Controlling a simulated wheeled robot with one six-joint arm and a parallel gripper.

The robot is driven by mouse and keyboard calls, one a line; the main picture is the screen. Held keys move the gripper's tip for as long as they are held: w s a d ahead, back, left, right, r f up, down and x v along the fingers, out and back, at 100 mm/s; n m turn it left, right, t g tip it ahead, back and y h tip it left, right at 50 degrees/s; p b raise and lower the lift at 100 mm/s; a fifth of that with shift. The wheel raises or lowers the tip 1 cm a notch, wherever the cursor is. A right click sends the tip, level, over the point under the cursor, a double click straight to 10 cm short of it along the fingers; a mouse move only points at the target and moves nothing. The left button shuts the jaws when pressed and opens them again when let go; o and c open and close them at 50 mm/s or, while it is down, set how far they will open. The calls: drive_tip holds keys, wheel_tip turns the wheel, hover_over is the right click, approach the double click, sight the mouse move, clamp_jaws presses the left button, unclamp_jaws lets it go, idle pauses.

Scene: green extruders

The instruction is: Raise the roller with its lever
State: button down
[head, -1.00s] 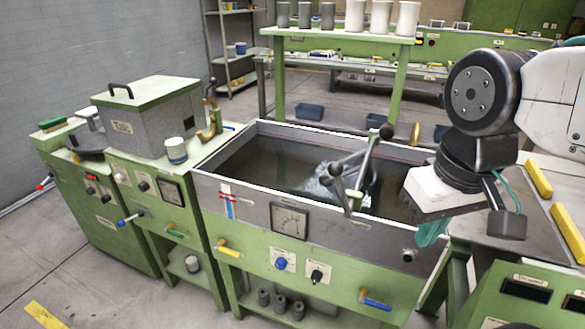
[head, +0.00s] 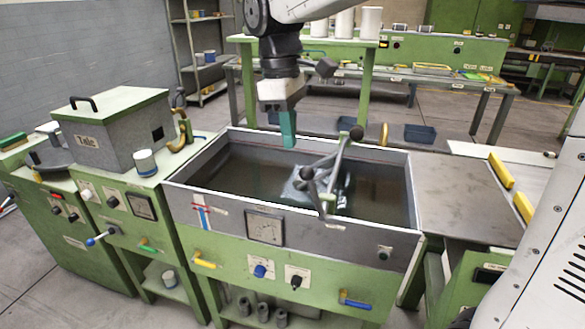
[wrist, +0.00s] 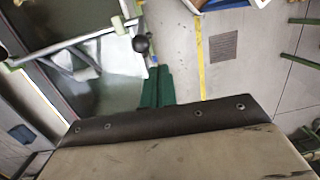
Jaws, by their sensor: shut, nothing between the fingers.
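A grey metal lever frame (head: 328,180) with dark ball knobs stands over the water tank (head: 185,170), right of its middle. One knob (head: 356,133) is at its upper far end, others are at its lower left. A pale, shiny piece (head: 343,184) lies in the water under the frame. I cannot clearly make out the roller. My gripper (head: 288,130) has teal fingers, shut and empty, pointing down over the tank's far side, left of the upper knob and apart from it. In the wrist view the fingers (wrist: 156,88) show just below a dark knob (wrist: 141,43) on a bar.
A grey box with a green lid (head: 110,120) and a white cup (head: 145,162) stand left of the tank. A flat metal table (head: 465,195) with yellow bars (head: 501,171) is at the right.

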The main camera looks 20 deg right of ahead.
drive_tip(key=w+a+n, duration=0.1)
drive_tip(key=w, duration=0.1)
drive_tip(key=w+a+f+n, duration=0.1)
drive_tip(key=w+a, duration=0.1)
drive_tip(key=shift+w+a+f, duration=0.1)
drive_tip(key=shift+w, duration=0.1)
wheel_tip(320, 180, down, 10)
drive_tip(key=s+d, duration=0.1)
drive_tip(key=s, duration=0.1)
drive_tip(key=shift+s+d+r, duration=0.25)
drive_tip(key=shift+d+r, duration=0.3)
drive_tip(key=shift+d, duration=0.3)
drive_tip(key=shift+s+d+r, duration=0.2)
drive_tip(key=shift+d+r, duration=0.3)
drive_tip(key=shift+d, duration=0.3)
